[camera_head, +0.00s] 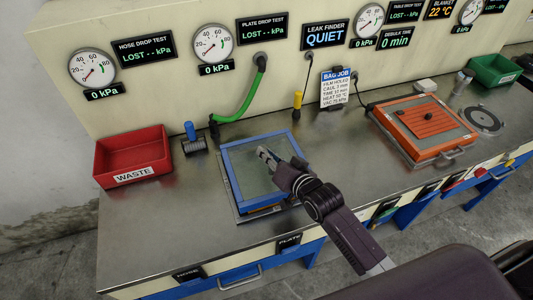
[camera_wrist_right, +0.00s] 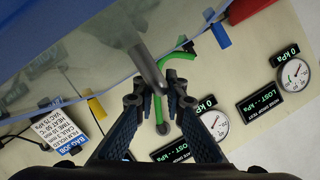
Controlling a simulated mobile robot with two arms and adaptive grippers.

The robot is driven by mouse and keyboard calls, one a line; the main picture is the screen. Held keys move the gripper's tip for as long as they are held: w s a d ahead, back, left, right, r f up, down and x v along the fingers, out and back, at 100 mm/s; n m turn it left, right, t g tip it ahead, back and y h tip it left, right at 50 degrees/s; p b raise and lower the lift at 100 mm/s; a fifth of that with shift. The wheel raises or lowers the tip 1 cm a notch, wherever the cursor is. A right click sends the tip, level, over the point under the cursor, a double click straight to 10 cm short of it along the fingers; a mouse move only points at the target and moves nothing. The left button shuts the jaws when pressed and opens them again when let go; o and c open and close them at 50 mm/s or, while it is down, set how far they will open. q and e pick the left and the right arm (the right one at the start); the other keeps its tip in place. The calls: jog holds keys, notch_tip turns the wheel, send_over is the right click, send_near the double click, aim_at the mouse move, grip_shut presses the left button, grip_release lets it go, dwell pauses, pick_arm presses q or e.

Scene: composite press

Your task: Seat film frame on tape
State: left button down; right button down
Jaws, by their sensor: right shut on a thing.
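The film frame (camera_head: 229,178) is a blue square rim with a clear film. It lies over a grey plate (camera_head: 241,218) on the bench, and a gap with a dark and yellowish layer shows under its front edge. I cannot tell whether it touches what is below. My right gripper (camera_head: 266,155) is over the film, shut on a grey bar-like handle (camera_wrist_right: 147,66) that seems to belong to the frame. In the right wrist view the film frame (camera_wrist_right: 75,90) fills the upper left. The tape cannot be made out under the frame. My left gripper is not in view.
A red waste bin (camera_head: 130,160) and a blue-handled roller (camera_head: 192,141) stand to the left. A green hose (camera_head: 246,100) hangs behind. An orange press frame (camera_head: 425,125) lies to the right. The bench (camera_head: 155,235) is bare at front left.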

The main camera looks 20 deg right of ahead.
dwell(0.4)
jog(key=c, duration=1.9)
grip_release()
jog(key=shift+s+f, duration=0.15)
jog(key=shift+f, duration=0.05)
jog(key=v, duration=1.2)
jog(key=shift+r, duration=0.1)
